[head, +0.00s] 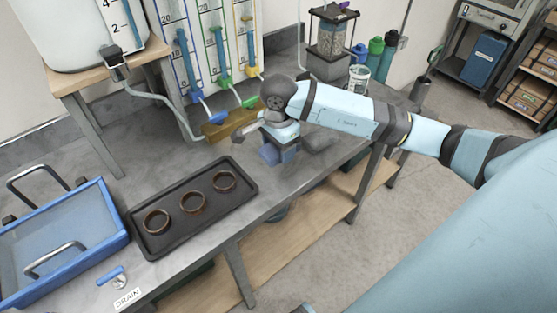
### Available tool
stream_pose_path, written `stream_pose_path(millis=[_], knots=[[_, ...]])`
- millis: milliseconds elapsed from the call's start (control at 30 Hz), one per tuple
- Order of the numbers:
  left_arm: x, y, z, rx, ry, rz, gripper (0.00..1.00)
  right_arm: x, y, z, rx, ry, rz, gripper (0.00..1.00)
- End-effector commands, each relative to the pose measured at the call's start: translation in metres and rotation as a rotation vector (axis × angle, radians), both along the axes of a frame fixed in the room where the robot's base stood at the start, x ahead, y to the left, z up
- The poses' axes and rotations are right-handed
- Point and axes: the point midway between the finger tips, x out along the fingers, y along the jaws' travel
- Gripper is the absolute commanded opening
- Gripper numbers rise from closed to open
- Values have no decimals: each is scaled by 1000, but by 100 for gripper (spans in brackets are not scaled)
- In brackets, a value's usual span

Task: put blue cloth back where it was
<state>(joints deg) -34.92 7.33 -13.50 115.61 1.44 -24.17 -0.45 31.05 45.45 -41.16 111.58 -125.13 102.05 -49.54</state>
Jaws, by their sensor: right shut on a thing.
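My right arm reaches in from the right over the grey bench. My right gripper (280,148) points down near the bench's front edge, beside the back right corner of the black tray. It is shut on a small blue piece, which looks like the blue cloth (268,154). The wrist and gripper body hide much of the cloth, and I cannot tell whether it touches the bench top. My left gripper is not in view.
The black tray (156,248) holds three brown rings. A blue bin (110,250) with metal handles is at left, near a blue valve (113,277) and a DRAIN label. Gauges with coloured valves (220,62) stand behind. Green and blue bottles (375,60) are at the back right.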

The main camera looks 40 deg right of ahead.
Motion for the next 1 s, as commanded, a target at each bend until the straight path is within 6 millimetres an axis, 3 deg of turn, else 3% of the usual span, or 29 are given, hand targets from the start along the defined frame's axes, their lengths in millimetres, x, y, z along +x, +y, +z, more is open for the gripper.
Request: stream_pose_path(millis=[267, 500, 867, 900, 1000], knots=[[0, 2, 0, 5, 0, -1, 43, 0, 0, -23, 0, 1, -1, 39], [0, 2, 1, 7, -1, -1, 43, 0, 0, -55, 0, 2, 0, 39], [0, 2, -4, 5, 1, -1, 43, 0, 0, -61, -1, -1, 0, 39], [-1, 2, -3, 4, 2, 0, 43, 0, 0, -60, -1, -1, 0, 66], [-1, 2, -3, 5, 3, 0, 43, 0, 0, -59, 0, -1, 0, 87]])
